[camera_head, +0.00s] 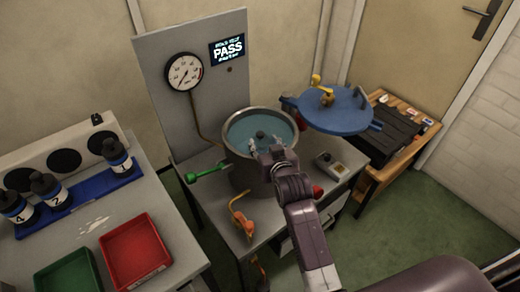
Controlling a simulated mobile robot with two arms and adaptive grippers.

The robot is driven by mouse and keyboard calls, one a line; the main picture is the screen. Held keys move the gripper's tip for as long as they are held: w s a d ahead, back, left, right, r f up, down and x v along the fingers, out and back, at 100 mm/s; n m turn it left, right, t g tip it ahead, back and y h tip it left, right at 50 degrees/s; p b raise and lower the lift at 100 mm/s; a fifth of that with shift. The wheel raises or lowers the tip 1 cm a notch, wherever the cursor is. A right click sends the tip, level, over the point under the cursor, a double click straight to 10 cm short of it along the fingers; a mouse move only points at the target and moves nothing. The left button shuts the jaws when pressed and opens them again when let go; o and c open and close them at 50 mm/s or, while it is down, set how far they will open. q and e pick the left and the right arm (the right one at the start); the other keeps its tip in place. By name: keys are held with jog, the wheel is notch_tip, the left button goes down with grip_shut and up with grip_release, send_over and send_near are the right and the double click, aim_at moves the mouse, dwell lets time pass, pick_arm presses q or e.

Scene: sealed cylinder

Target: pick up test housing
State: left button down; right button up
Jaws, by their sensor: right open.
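A small dark round piece (260,135), which may be the test housing, shows at the water's surface inside a grey metal pot (229,158). Only its top shows clearly; the rest is under water or behind my gripper. My right gripper (264,144) is open over the pot, its fingers pointing down around or just in front of the dark piece. I cannot tell whether they touch it. My left gripper is not in view.
A blue lid (338,112) with a yellow clamp is swung to the pot's right. A green-handled lever (208,173) sticks out left. A gauge (185,71) and PASS display (229,49) are behind. Red (136,252) and green trays (68,275) and bottles (117,157) stand left.

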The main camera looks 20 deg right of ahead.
aim_at(261, 136)
jog(key=shift+p+x, duration=0.3)
jog(key=shift+x, duration=2.6)
jog(key=shift+d+r, duration=0.15)
jog(key=shift+d, duration=0.1)
jog(key=shift+c, duration=0.7)
grip_shut()
jog(key=shift+r, duration=0.1)
